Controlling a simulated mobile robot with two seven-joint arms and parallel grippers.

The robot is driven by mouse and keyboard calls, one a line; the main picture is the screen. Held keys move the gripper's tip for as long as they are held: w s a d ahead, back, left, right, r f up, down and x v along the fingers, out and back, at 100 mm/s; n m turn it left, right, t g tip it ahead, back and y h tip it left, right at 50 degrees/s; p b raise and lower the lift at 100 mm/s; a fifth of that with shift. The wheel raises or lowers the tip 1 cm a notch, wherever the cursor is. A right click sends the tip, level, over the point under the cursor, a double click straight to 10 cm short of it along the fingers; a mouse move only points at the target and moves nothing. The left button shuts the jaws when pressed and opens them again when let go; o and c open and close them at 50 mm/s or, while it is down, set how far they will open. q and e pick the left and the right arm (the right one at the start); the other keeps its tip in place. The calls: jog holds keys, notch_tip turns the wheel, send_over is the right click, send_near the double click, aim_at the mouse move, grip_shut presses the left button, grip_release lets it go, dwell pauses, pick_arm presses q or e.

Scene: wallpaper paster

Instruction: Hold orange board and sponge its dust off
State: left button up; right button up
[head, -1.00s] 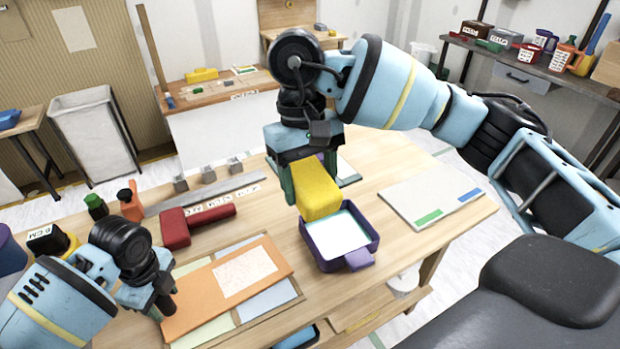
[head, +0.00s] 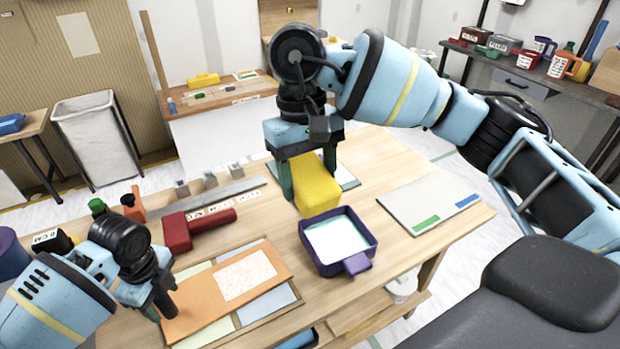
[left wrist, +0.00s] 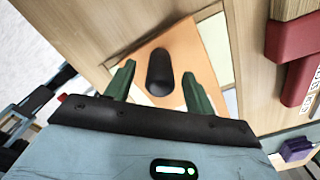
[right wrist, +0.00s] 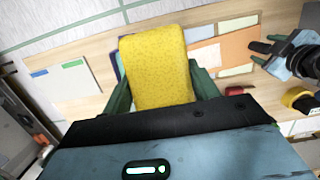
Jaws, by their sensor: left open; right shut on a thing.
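The orange board (head: 200,306) lies flat on the table at lower left, with a pale speckled dust patch (head: 246,276) on it. In the left wrist view a dark rounded handle (left wrist: 160,72) stands on the board (left wrist: 203,62). My left gripper (head: 163,304) is open at the board's left end, its fingers on either side of the handle. My right gripper (head: 312,182) is shut on the yellow sponge (head: 318,190), which also fills the middle of the right wrist view (right wrist: 155,70). The sponge is just behind the purple tray, seemingly raised; its underside is hidden.
The purple tray (head: 361,264) with a pale inside stands right of the board. A red tool (head: 177,231) lies behind the board, near a metal strip (head: 215,196). A pale panel (head: 415,200) lies on the right. Small bottles stand at the left.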

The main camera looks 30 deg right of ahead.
pick_arm(q)
jog(key=shift+f, duration=0.25)
dwell(0.4)
jog(key=shift+f, duration=0.75)
grip_shut()
dwell(0.7)
